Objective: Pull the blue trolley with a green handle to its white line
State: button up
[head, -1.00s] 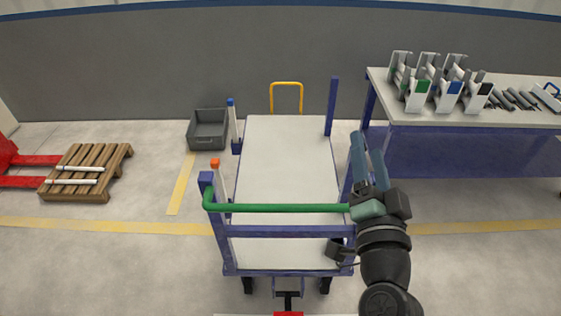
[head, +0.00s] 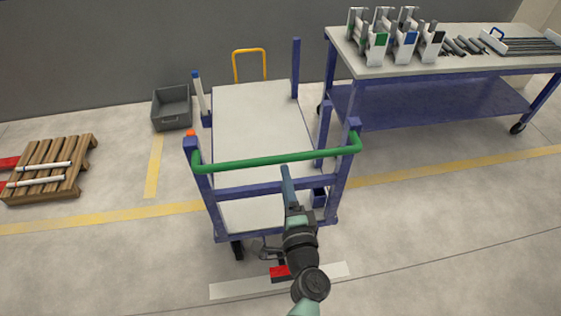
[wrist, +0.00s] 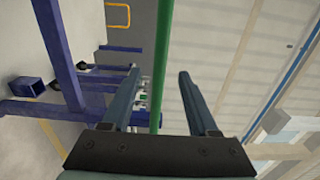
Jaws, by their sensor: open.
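The blue trolley (head: 265,190) with a pale deck (head: 248,110) stands in the middle of the head view. Its green handle (head: 235,163) runs across the near end between two blue posts. My gripper (head: 287,172) is open and empty, its tips close to the handle, right of its middle. In the wrist view, the green handle (wrist: 163,65) shows in the gap between the two open fingers (wrist: 160,95); how deep it lies there I cannot tell. The white line (head: 235,290) lies on the floor at the trolley's near end, partly hidden by my arm.
A red part (head: 280,272) shows low at the trolley's near end, over the line. A workbench (head: 440,65) stands close on the right. A grey bin (head: 172,108) and a pallet (head: 48,170) are on the left. The near floor is clear.

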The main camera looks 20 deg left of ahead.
aim_at(281, 162)
jog(key=b+x, duration=0.3)
jog(key=x, duration=0.3)
jog(key=shift+w+a+f, duration=0.15)
jog(key=shift+w+a, duration=0.4)
jog(key=shift+w, duration=0.1)
grip_shut()
dwell(0.8)
